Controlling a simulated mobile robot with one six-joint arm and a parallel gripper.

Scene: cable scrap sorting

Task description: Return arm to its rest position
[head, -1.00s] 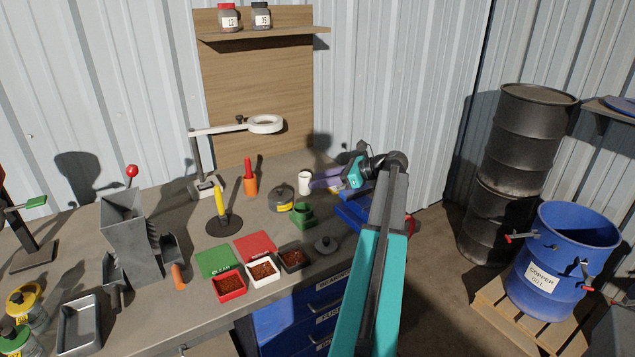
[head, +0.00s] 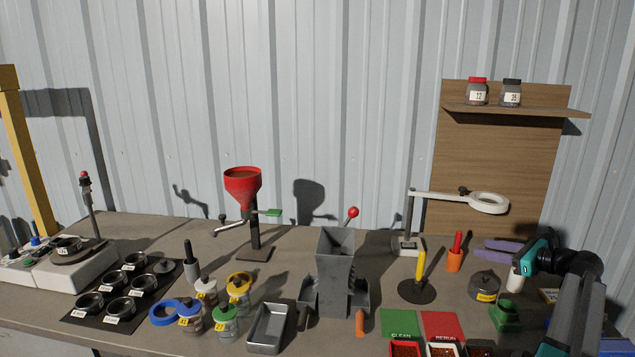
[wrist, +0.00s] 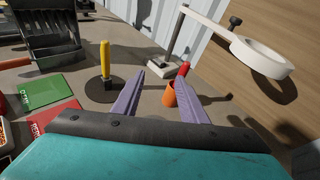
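My gripper (head: 497,247) is at the right of the head view, above the right end of the workbench (head: 340,246). Its two purple fingers point left in the head view. In the wrist view the gripper (wrist: 157,88) shows its fingers spread apart with nothing held between them. The orange cup with a red-handled tool (wrist: 169,95) shows behind the right finger in the wrist view. That cup (head: 454,261) stands left of the fingers in the head view. My arm runs down the lower right of the head view.
A ring-headed magnifier lamp (head: 489,203) stands behind the fingers. A yellow-handled tool on a round black base (head: 420,265), a grey hopper (head: 335,262) and a red funnel (head: 242,187) stand further left. Green (head: 402,322) and red (head: 443,324) mats lie in front.

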